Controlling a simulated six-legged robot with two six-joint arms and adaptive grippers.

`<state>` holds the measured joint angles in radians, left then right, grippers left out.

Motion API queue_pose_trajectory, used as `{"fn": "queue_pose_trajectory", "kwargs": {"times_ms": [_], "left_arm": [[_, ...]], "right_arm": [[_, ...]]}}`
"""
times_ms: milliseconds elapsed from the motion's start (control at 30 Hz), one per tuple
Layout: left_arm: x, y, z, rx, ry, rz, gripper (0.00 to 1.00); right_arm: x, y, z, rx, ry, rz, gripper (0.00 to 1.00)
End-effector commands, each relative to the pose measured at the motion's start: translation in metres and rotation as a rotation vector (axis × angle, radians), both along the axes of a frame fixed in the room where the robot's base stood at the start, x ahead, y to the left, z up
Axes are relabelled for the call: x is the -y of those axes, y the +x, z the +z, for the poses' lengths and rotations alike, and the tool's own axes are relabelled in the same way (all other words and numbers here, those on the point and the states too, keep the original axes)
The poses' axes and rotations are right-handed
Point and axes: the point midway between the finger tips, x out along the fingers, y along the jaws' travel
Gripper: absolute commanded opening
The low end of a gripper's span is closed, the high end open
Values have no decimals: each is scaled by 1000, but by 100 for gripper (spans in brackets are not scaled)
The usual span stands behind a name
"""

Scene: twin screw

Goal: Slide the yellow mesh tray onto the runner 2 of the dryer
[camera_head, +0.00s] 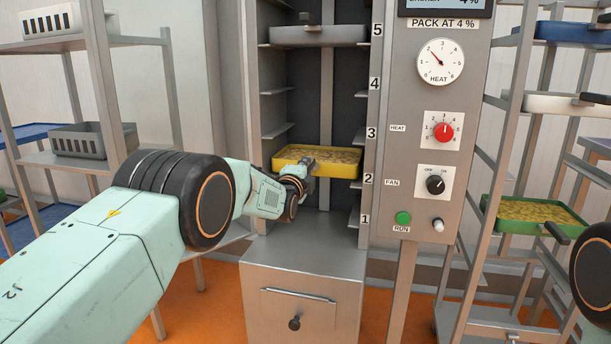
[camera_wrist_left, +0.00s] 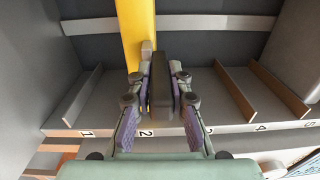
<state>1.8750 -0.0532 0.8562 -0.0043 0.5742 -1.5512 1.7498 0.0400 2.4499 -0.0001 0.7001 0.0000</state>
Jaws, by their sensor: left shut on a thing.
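The yellow mesh tray (camera_head: 318,169), filled with small pale pieces, is level in the open dryer chamber, at about the height of label 2 (camera_head: 368,179). In the left wrist view the tray (camera_wrist_left: 138,35) shows edge-on as a yellow band in line with label 2 (camera_wrist_left: 147,133). My left gripper (camera_head: 302,168) is shut on the tray's dark front handle; the handle (camera_wrist_left: 161,85) also shows between its fingers in the wrist view. I cannot tell whether the tray rests on runner 2, which is mostly hidden. My right gripper is not in view.
A grey tray (camera_head: 320,36) occupies the top runner 5. Runner 4 (camera_head: 274,91) and runner 3 (camera_head: 277,129) look empty. The control panel (camera_head: 421,130) borders the opening on the right. Racks stand on both sides; the right one holds a green tray (camera_head: 533,224).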

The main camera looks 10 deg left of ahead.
Motion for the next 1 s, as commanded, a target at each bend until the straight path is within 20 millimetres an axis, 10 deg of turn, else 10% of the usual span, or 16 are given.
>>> {"fn": "queue_pose_trajectory", "kwargs": {"times_ms": [1000], "left_arm": [[0,1,-1,9,0,0,0]], "right_arm": [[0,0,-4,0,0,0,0]]}}
